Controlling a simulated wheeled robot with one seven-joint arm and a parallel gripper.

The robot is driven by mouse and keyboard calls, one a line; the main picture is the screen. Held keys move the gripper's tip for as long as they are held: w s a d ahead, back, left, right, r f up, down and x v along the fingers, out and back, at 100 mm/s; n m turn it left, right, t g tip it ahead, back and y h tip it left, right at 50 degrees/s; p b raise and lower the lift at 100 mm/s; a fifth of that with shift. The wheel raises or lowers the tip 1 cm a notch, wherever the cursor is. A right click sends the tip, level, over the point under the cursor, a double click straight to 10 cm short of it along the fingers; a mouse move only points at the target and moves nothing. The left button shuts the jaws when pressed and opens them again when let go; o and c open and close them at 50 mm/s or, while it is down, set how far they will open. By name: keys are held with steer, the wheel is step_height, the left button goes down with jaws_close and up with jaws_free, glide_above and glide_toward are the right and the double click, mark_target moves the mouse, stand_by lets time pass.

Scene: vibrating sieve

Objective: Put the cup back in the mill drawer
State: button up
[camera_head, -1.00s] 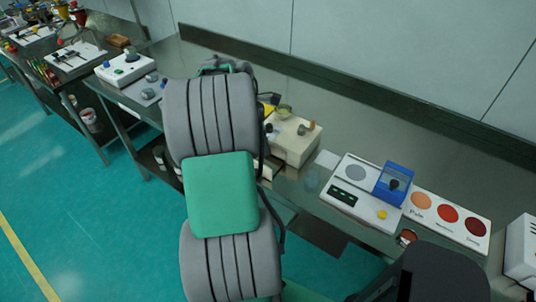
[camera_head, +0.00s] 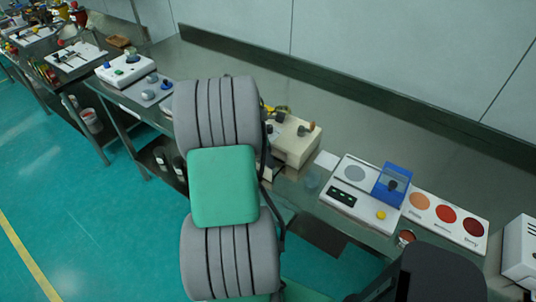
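My arm hides the left part of a beige box (camera_head: 296,143) with a dark knob on top; it looks like the mill. A yellow and dark part shows above its back edge. The drawer cannot be made out clearly behind my arm.
A white device (camera_head: 352,196) with a blue cover (camera_head: 392,184) stands right of the box. Beside it lies a panel (camera_head: 446,218) with orange to dark red discs. A small reddish container (camera_head: 405,238) is near the front edge. The bench behind is clear.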

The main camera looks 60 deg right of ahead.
steer(key=v, duration=1.2)
steer(key=w+a+r+m+t+h, duration=0.1)
steer(key=w+a+r, duration=0.1)
steer(key=w+a, duration=0.45)
steer(key=w+a+r+m+t, duration=0.1)
steer(key=w+a, duration=0.2)
steer(key=a, duration=0.4)
steer(key=w+a+r+m+t, duration=0.1)
steer(key=w+a+t, duration=0.15)
steer(key=a, duration=0.45)
steer(key=a+f+m+t+y, duration=0.1)
steer(key=a+m, duration=0.1)
steer(key=a, duration=0.8)
steer(key=s+a+f+m+t+y, duration=0.1)
steer(key=a+m, duration=0.1)
steer(key=a, duration=0.9)
steer(key=shift+s+y, duration=0.25)
steer(key=shift+y, duration=0.15)
